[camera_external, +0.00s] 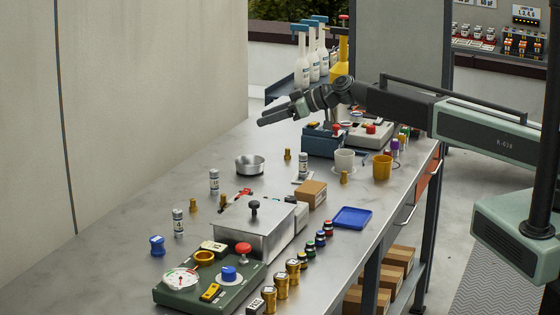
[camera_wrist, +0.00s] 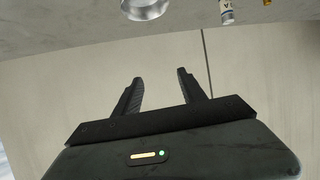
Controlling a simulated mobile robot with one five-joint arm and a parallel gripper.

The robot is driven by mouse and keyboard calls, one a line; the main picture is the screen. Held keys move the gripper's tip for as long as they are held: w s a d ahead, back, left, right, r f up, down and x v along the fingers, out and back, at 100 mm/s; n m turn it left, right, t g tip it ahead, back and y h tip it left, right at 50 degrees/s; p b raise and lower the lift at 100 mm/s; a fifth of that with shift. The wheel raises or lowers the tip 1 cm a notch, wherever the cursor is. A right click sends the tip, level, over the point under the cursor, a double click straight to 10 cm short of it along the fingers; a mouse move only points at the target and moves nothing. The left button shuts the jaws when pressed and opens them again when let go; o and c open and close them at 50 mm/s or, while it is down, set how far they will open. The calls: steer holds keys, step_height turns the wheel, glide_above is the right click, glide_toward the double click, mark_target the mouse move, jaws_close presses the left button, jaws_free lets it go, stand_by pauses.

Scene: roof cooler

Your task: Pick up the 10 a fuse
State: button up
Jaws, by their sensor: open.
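Several pale cylindrical fuses with printed labels stand upright on the metal bench. One is at the far side (camera_external: 303,165), one left of the middle (camera_external: 214,181), and one nearer the left edge (camera_external: 178,222). Their ratings are too small to read, so I cannot tell which is the 10 A fuse. My gripper (camera_external: 272,114) is open and empty, raised above the far part of the bench, apart from every fuse. In the wrist view my gripper (camera_wrist: 160,76) faces a plain wall, with one labelled fuse (camera_wrist: 227,11) cut off at the top.
A round metal dish (camera_external: 250,166) sits between fuses. A lidded metal box (camera_external: 255,228), a cardboard box (camera_external: 310,193), a blue tray (camera_external: 352,217) and a green gauge panel (camera_external: 210,285) crowd the front. Small brass pieces (camera_external: 287,154) stand about. The bench's left side is mostly clear.

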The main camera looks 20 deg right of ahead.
steer(key=n+g+y+b, duration=0.1)
steer(key=n+g+b, duration=0.1)
steer(key=b, duration=0.1)
glide_above(214, 183)
steer(key=d, duration=0.5)
step_height(214, 183, down, 6)
steer(key=f+b, duration=0.6)
steer(key=shift+s+a+b, duration=0.15)
steer(key=shift+s+b, duration=0.1)
steer(key=shift+b, duration=0.05)
steer(key=shift+f+b, duration=0.6)
steer(key=shift+f, duration=0.05)
steer(key=x, duration=0.3)
steer(key=b+x, duration=0.1)
steer(key=x, duration=0.1)
steer(key=shift+a+r, duration=0.15)
steer(key=shift+r, duration=0.25)
jaws_close()
